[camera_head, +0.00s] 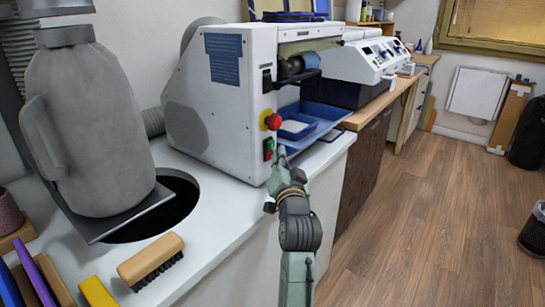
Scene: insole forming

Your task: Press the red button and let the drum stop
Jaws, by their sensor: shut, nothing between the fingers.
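The white machine (222,110) stands on the counter. A red mushroom button (273,121) on a yellow collar sits on its front edge. Below it is a small switch (268,148) with green and red parts. A drum (322,60) shows at the machine's upper opening, partly behind a dark part; I cannot tell whether it turns. My gripper (281,152) is shut and empty. In the picture its tips are just below the red button and beside the small switch. I cannot tell whether they touch the machine.
A blue tray (330,116) juts out right of the button. A large grey jug-like vessel (85,125) stands at left beside a dark round hole. A wooden brush (150,258) lies on the front of the white counter (215,235).

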